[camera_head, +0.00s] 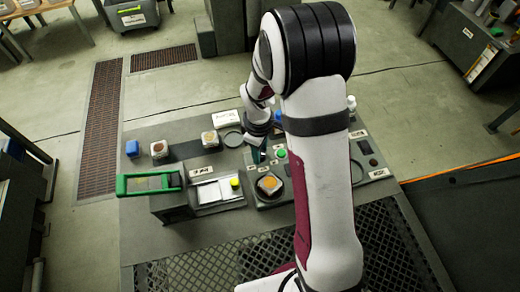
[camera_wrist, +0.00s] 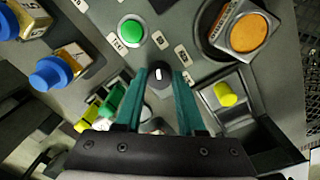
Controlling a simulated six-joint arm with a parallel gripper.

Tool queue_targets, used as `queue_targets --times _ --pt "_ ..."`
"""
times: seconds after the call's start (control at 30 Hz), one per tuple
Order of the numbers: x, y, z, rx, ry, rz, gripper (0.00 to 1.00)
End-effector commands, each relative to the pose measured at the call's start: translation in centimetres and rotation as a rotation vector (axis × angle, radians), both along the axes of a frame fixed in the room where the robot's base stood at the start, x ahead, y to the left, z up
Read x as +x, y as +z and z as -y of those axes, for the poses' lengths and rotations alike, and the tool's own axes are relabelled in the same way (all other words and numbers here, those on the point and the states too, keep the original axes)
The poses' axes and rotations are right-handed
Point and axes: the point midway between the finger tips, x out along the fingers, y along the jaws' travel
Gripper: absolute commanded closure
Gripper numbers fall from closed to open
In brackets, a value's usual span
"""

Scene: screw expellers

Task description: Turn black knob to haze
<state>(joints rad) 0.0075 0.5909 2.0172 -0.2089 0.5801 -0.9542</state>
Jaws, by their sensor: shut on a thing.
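The black knob (camera_wrist: 160,78) shows in the wrist view between the teal fingertips of my gripper (camera_wrist: 161,82). The fingers are shut on it from both sides. A white mark on its top points roughly up in that view. Small white labels (camera_wrist: 160,40) stand around it, too small to read surely. In the head view my gripper (camera_head: 258,154) is low over the panel (camera_head: 285,200), and the knob is hidden behind it.
A green button (camera_wrist: 131,33) lies beside the knob. A square tin with orange contents (camera_wrist: 246,32) stands on a dark round plate close by. A yellow knob (camera_wrist: 225,94) and a green-handled frame (camera_head: 150,183) are further off. Blue-lidded containers (camera_wrist: 50,72) stand on the table.

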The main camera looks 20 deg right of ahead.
Motion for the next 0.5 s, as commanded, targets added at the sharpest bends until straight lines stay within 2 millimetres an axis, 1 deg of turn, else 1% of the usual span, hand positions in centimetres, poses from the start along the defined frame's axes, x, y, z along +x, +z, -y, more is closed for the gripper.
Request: queue_targets --times 0.27,0.5 --pt "0.01 0.04 0.0 0.0 -0.055 0.0 1.0" --pt "0.03 0.04 -0.02 0.0 -0.219 0.0 1.0"
